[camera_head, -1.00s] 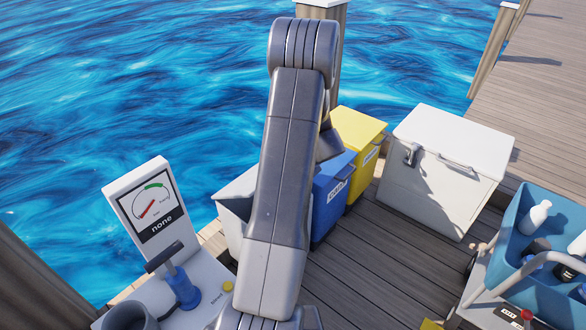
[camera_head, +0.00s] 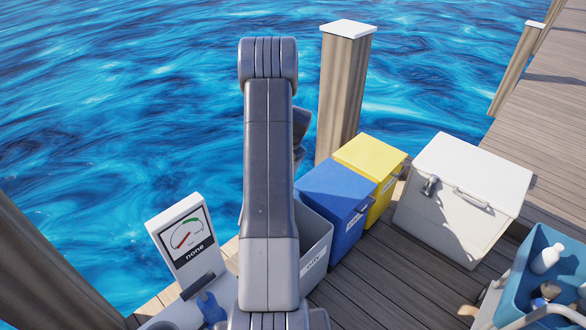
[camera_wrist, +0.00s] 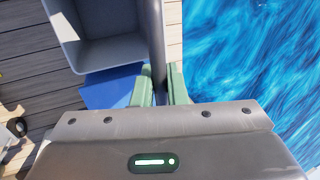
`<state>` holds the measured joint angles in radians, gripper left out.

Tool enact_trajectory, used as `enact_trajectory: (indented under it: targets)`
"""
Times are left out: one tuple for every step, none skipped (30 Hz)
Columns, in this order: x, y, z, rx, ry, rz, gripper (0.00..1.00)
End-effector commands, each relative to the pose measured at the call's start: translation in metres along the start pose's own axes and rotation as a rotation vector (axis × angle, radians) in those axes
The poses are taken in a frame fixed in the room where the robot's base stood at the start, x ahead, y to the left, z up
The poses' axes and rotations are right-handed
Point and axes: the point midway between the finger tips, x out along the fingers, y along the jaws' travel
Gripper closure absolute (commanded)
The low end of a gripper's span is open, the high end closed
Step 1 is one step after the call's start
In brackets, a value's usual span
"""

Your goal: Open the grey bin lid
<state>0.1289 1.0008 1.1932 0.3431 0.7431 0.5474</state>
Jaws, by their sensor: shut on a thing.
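The grey bin (camera_head: 318,252) stands at the left end of the row of bins, partly hidden behind my arm in the head view. The wrist view looks down into its open, empty-looking inside (camera_wrist: 108,38). The grey lid (camera_wrist: 157,45) stands up on edge beside the opening, seen as a narrow dark strip. My gripper (camera_wrist: 160,88) has its green fingers on both sides of the lid's edge and is shut on it. In the head view my arm hides the lid and the fingers.
A blue bin (camera_head: 332,198) with its lid down stands right beside the grey one, then a yellow bin (camera_head: 372,160) and a white cooler (camera_head: 465,195). A gauge panel (camera_head: 183,240) stands to the left. A wooden post (camera_head: 343,95) and open water lie behind.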

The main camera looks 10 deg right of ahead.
Motion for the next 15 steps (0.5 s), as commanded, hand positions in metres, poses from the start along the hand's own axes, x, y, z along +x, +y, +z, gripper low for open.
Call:
enact_trajectory:
  targets:
    - [0.0,-0.012,0.001,-0.005,0.001,-0.002,1.0]
    - [0.001,-0.018,0.001,-0.004,0.0,-0.003,1.0]
    - [0.001,-0.025,0.001,-0.005,0.0,-0.002,1.0]
    - [0.001,-0.03,0.0,-0.004,0.001,-0.003,1.0]
    - [0.002,-0.035,0.0,-0.004,0.001,-0.003,1.0]
    - [0.002,-0.041,0.001,-0.005,0.0,-0.002,1.0]
    - [0.003,-0.044,0.001,-0.004,0.0,-0.002,1.0]
    - [0.003,-0.048,0.001,-0.003,-0.001,-0.002,1.0]
    - [0.004,-0.052,0.001,-0.003,-0.001,-0.002,1.0]
    - [0.004,-0.055,0.0,-0.003,0.0,-0.003,1.0]
    - [0.005,-0.057,0.0,-0.002,-0.001,-0.002,1.0]
    - [0.005,-0.059,0.001,-0.001,-0.001,-0.002,1.0]
    - [0.005,-0.061,0.001,-0.001,-0.001,-0.002,1.0]
    - [0.005,-0.063,0.001,-0.001,-0.001,-0.002,1.0]
    - [0.005,-0.064,0.001,-0.002,-0.001,-0.002,1.0]
